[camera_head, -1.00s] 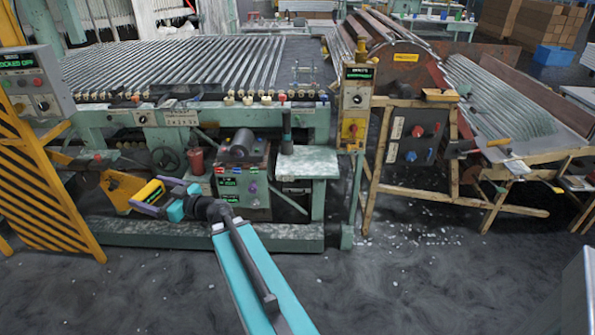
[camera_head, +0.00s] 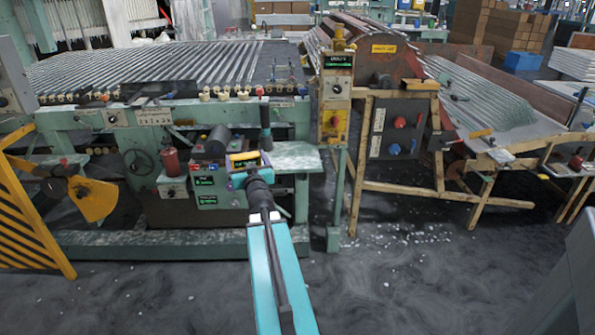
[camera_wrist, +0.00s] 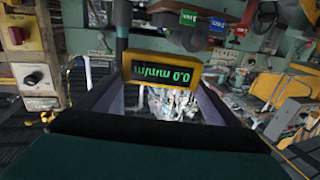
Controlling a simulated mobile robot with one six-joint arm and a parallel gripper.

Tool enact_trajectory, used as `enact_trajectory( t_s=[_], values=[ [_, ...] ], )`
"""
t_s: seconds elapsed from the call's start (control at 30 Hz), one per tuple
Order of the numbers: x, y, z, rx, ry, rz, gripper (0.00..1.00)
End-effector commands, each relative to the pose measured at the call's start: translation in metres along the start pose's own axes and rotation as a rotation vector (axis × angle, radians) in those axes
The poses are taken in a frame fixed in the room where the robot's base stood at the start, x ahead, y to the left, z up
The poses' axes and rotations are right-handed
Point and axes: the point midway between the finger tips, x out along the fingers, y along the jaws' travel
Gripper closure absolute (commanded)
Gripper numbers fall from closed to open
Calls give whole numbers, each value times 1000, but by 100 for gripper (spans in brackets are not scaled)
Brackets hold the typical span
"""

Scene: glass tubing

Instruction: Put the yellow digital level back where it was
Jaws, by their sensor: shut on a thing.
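The yellow digital level (camera_wrist: 160,72) is held between the fingers of my gripper (camera_wrist: 158,95) in the wrist view. Its dark display shows green characters, upside down in that view. In the head view the level (camera_head: 244,160) is a small yellow block at the end of my arm, in front of the green machine's control boxes. My gripper (camera_head: 249,172) is shut on it there too, partly hidden by my wrist. No gap shows between the level and the fingers.
A small pale side shelf (camera_head: 293,157) juts from the green machine (camera_head: 90,125), right of the level. A dark upright cylinder (camera_head: 265,125) stands by it. A red canister (camera_head: 170,161) is on the left. A control post (camera_head: 335,100) stands to the right.

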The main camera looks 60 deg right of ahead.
Motion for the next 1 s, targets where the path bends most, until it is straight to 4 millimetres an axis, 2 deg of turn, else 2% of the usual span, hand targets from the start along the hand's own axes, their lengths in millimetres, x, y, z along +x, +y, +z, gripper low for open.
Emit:
enact_trajectory(
  t_s=[0.03, 0.2, 0.5, 0.6, 0.7, 1.0],
  values=[
    [-1, 21, 12, 1, 2, 34, 51],
    [-7, 76, 25, 1, 3, 122, 51],
    [-22, 153, 41, -2, 2, 236, 51],
    [-26, 167, 42, -2, 2, 255, 51],
    [-28, 173, 42, -1, 2, 263, 51],
    [-28, 175, 42, 0, 2, 266, 51]
  ],
)
